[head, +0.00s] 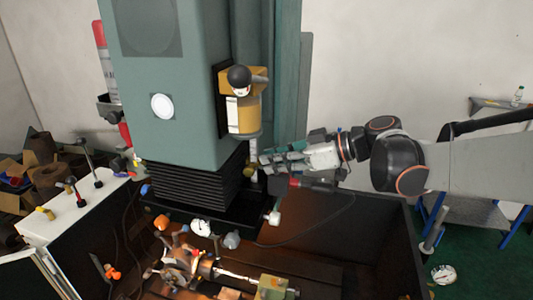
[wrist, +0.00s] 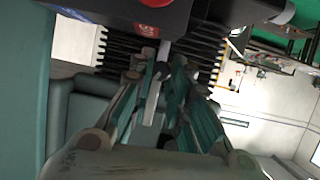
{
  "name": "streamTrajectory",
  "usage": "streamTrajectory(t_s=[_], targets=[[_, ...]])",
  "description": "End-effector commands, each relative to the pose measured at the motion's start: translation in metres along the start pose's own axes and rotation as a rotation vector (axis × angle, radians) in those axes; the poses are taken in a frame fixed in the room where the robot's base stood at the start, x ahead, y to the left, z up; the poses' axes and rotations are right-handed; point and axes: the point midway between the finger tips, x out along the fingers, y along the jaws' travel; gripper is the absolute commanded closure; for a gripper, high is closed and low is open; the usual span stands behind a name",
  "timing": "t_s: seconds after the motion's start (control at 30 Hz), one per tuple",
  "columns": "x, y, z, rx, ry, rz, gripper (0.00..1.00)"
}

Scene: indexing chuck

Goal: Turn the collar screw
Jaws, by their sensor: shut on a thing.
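My gripper (head: 264,163) reaches in from the right in the head view, its fingertips beside the black bellows of the green machine column. In the wrist view my gripper (wrist: 160,78) has its green fingers close together around a slim grey metal piece (wrist: 155,98), which I take to be the collar screw. The fingers hide much of it, and I cannot tell how far it is turned. In the head view the fingers hide the screw.
The green column (head: 180,110) carries an ochre unit (head: 243,112) with a black ball knob just above my gripper. A black box with a red label (wrist: 150,15) is close above the fingertips in the wrist view. A cable hangs below, over the machine bed (head: 335,235).

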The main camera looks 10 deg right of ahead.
Motion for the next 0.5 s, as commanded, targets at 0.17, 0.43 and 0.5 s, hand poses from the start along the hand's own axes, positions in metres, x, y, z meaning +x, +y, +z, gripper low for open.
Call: streamTrajectory(t_s=[0.17, 0.43, 0.5], targets=[[0.0006, 0.0023, 0.0015, 0.095, -0.004, -0.04, 1.0], [0.001, 0.0044, 0.0018, 0.27, -0.011, -0.113, 1.0], [0.001, 0.0045, 0.0019, 0.309, -0.013, -0.13, 1.0]])
